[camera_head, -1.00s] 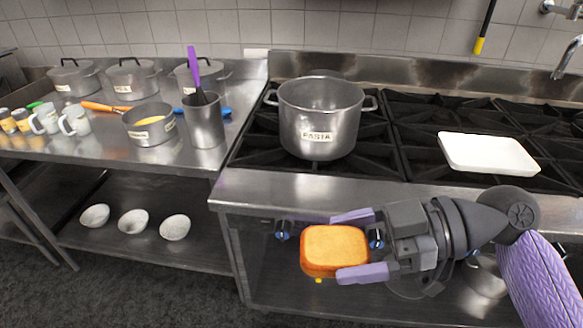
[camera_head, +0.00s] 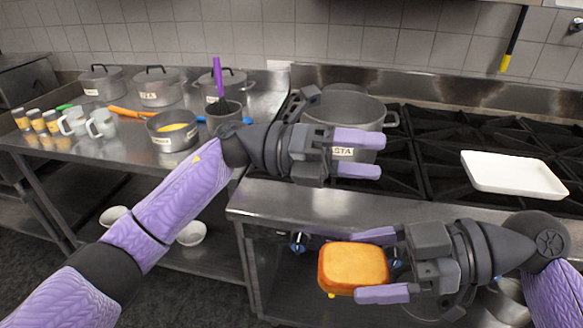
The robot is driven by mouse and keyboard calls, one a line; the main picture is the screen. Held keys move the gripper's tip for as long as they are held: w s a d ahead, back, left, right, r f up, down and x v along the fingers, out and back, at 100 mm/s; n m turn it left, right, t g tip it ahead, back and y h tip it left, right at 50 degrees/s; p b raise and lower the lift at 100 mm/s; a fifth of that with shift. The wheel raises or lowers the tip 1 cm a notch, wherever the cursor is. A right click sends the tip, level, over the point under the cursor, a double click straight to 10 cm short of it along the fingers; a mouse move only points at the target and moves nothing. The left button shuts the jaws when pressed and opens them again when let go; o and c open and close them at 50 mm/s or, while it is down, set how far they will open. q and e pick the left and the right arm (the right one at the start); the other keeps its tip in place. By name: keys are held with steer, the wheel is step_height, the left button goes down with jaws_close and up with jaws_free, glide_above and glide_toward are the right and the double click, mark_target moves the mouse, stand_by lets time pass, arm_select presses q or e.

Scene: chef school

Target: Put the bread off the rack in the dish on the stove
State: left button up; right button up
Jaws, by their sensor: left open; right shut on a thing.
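A thick golden-brown slice of bread (camera_head: 352,268) is between the fingers of my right gripper (camera_head: 380,264), which is shut on it. It is held in front of the stove's front edge, lower than the stove top. The white rectangular dish (camera_head: 515,175) lies on the black stove grates (camera_head: 425,150) at the right and looks empty. The rack is not in view.
A large steel pot (camera_head: 350,112) stands on the stove, partly hidden by my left gripper. The left counter (camera_head: 115,155) holds several lidded pots, mugs, jars and a small pan (camera_head: 172,131). White bowls (camera_head: 191,233) sit on its lower shelf.

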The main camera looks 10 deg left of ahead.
arm_select(q)
steer(key=s+r+m+g+y, duration=0.2)
steer(key=s+r+m+y, duration=0.1)
steer(key=s+m+y, duration=0.25)
steer(key=m+t+y, duration=0.4)
steer(key=m+y, duration=0.1)
steer(key=y, duration=0.4)
glide_toward(333, 258)
steer(key=x, duration=0.9)
steer(key=shift+d+f, duration=0.15)
steer(key=shift+f, duration=0.15)
steer(key=shift+h, duration=0.25)
steer(key=shift+n, duration=0.25)
steer(key=c, duration=0.9)
arm_select(e)
steer(key=shift+s, duration=0.1)
steer(key=o, duration=0.9)
